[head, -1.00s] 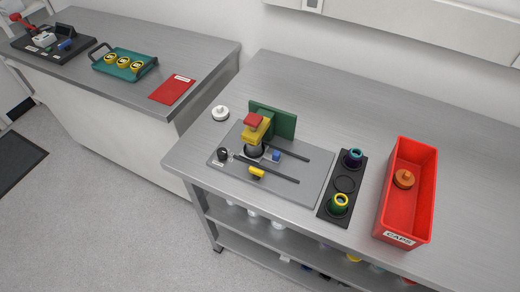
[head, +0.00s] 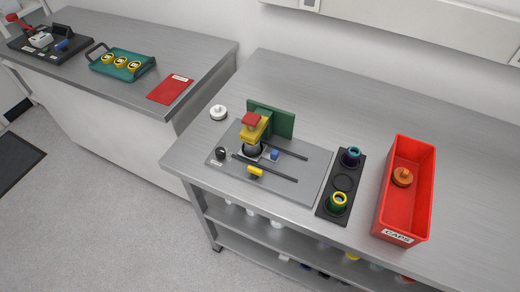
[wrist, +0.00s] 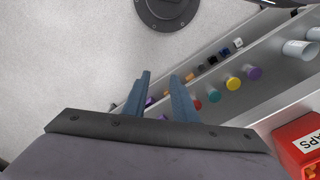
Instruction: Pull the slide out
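The interferometer stands on a grey base plate (head: 310,165) on the right bench in the head view. It has a green upright plate (head: 285,122) and a yellow head with a red top (head: 252,119). Two dark parallel rails (head: 285,176) run across the base. A yellow handle (head: 255,171) is at the front rail, and a small blue block (head: 275,155) is between the rails. The slide's body is mostly hidden under the head. My gripper (wrist: 161,75) shows only in the wrist view, open and empty, above the floor and lower shelf, away from the slide.
Right of the base are a black holder (head: 343,182) with two capped pieces and a red caps bin (head: 405,190) holding an orange-brown cap. A white knob (head: 218,112) stands behind left. The left bench carries a teal tray (head: 122,65) and a red booklet (head: 170,90).

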